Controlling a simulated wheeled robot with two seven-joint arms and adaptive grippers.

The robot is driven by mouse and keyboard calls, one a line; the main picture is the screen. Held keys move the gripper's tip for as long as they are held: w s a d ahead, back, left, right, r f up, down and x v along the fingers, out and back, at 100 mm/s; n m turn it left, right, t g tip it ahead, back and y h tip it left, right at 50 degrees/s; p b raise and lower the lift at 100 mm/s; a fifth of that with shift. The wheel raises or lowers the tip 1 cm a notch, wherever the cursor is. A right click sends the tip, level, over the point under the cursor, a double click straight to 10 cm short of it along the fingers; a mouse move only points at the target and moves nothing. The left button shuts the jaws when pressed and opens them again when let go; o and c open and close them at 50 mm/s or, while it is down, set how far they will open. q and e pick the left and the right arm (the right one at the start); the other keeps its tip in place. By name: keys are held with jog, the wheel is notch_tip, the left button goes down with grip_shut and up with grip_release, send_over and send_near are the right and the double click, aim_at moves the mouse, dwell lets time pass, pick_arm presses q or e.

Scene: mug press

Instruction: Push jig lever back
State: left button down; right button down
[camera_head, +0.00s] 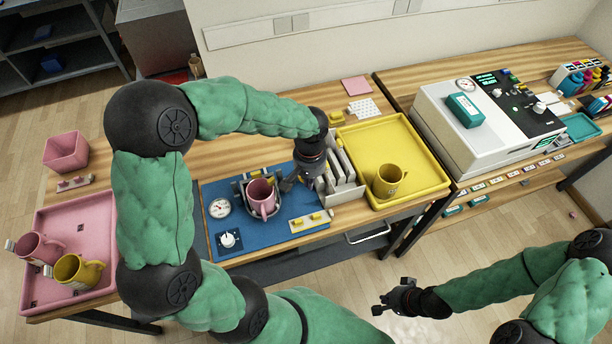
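The jig (246,188) stands on a blue mat (290,240) on the wooden bench, with a pink mug (262,196) set in it. The jig's lever cannot be made out clearly. My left gripper (291,184) is at the right side of the jig, close to the mug, pointing down to the left. Its fingers are dark and small, so I cannot tell whether they are open or touching anything. My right gripper (380,303) is open and empty, over the floor in front of the bench.
A yellow tray (432,160) with a yellow mug (388,180) is right of a white rack (345,190). A pink tray (95,215) with a pink mug (38,248) and a yellow mug (78,270) is at left. A white machine (470,140) stands at right.

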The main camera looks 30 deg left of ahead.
pick_arm(q)
jog(key=shift+f, duration=0.15)
dwell(0.4)
jog(key=shift+f+b, duration=1.1)
jog(key=shift+f, duration=0.2)
jog(key=shift+w+a, duration=0.65)
jog(key=shift+a, duration=0.15)
jog(key=shift+w+a, duration=0.55)
jog(key=shift+a, duration=0.05)
jog(key=w+a+p, duration=0.1)
jog(key=w+a, duration=0.4)
jog(key=shift+a, duration=0.4)
dwell(0.4)
jog(key=shift+r, duration=0.1)
